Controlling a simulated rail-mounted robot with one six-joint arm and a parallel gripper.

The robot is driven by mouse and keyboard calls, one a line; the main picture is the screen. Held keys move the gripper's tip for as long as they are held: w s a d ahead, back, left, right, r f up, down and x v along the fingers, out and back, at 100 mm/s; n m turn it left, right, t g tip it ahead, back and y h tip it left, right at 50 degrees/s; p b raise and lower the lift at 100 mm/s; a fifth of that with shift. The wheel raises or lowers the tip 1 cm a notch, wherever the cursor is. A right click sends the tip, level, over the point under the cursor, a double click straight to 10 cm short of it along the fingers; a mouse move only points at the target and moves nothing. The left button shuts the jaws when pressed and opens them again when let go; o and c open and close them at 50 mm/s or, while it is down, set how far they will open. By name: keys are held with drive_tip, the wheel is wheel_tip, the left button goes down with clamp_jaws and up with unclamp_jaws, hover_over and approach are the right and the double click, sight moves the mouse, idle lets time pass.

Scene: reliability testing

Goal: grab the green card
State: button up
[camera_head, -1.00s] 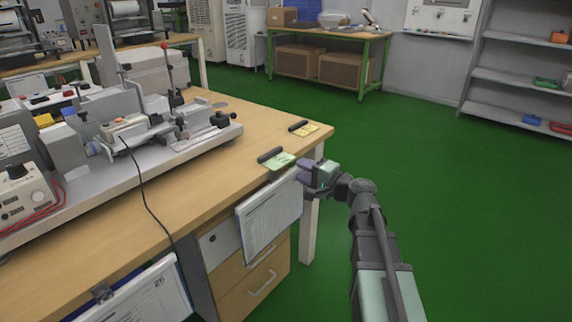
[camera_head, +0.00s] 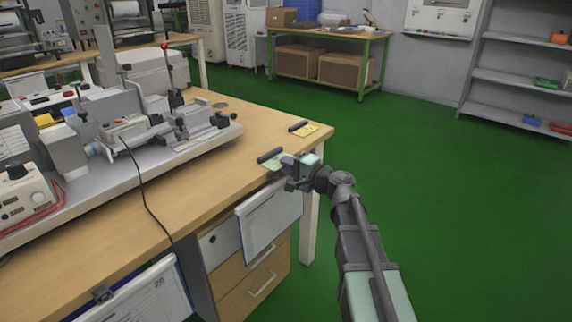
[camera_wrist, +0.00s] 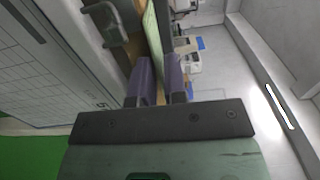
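The pale green card (camera_head: 271,164) lies at the front edge of the wooden table, beside a dark cylinder (camera_head: 269,155). My gripper (camera_head: 288,162) is at the table edge, at the card's right end, and hides part of it. In the wrist view the card shows nearly edge-on as a pale green strip (camera_wrist: 153,40). My two purple fingers (camera_wrist: 161,82) stand apart, with the strip running toward the gap between them. I cannot tell whether either finger touches the card.
A clipboard (camera_head: 262,222) hangs on the table front just below my gripper; it fills the left of the wrist view (camera_wrist: 45,75). A yellow card (camera_head: 307,130) and another dark cylinder (camera_head: 298,126) lie farther back. A grey machine (camera_head: 160,140) stands left. Open green floor is right.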

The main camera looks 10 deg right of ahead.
clamp_jaws()
wheel_tip(320, 180, up, 3)
drive_tip(key=p, duration=0.3)
drive_tip(key=shift+f, duration=0.25)
drive_tip(key=s+d+r+p, duration=0.4)
drive_tip(key=s+d, duration=0.4)
drive_tip(key=s, duration=0.3)
drive_tip(key=shift+d+r, duration=0.3)
drive_tip(key=shift+r, duration=0.2)
